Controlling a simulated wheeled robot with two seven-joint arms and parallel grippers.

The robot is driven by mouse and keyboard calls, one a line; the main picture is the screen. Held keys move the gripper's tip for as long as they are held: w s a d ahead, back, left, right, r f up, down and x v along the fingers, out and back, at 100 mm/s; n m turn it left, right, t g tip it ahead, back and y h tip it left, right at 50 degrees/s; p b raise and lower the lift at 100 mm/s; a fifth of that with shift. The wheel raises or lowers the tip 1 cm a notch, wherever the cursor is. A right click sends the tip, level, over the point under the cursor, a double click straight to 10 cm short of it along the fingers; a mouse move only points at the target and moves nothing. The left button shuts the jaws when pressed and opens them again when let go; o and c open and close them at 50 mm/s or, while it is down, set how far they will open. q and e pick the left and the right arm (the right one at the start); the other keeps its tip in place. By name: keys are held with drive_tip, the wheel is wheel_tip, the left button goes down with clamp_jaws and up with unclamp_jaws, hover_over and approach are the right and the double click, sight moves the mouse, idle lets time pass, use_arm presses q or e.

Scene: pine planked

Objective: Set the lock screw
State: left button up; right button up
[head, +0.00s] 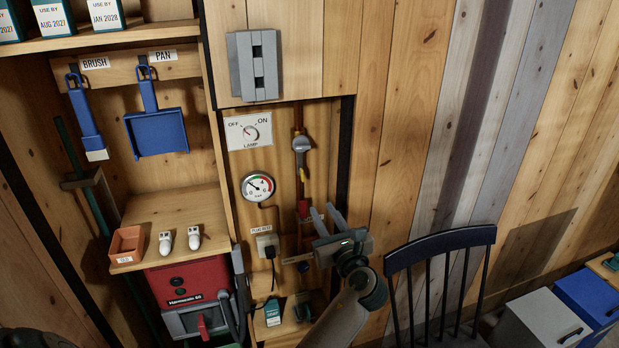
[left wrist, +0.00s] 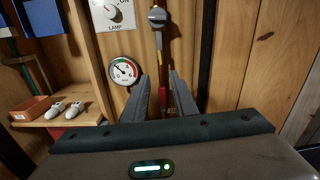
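I cannot pick out with certainty which part is the lock screw. A vertical pipe on the back panel carries a grey valve knob (head: 301,144), a yellow band and a red fitting (head: 303,208) lower down. The knob also shows in the left wrist view (left wrist: 157,17). My left gripper (head: 327,216) is in front of the pipe's lower part, its fingers pointing up toward the panel. In the left wrist view its fingers (left wrist: 162,92) are apart, with the red fitting (left wrist: 164,97) seen between them. Contact cannot be told. My right gripper is not in view.
A pressure gauge (head: 258,187) and lamp dial (head: 249,131) are left of the pipe. A plugged socket (head: 267,245) sits below. A red machine (head: 187,281) stands lower left, under a shelf with an orange tray (head: 127,245). A dark chair (head: 440,248) stands at right.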

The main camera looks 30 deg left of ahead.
use_arm(q)
drive_tip(key=p, duration=0.5)
approach(303, 177)
drive_tip(key=x, duration=0.7)
drive_tip(key=shift+w+a+r, duration=0.1)
drive_tip(key=shift+w+a, duration=0.05)
drive_tip(key=shift+a, duration=0.1)
drive_tip(key=shift+w+a, duration=0.4)
drive_tip(key=shift+a, duration=0.05)
clamp_jaws()
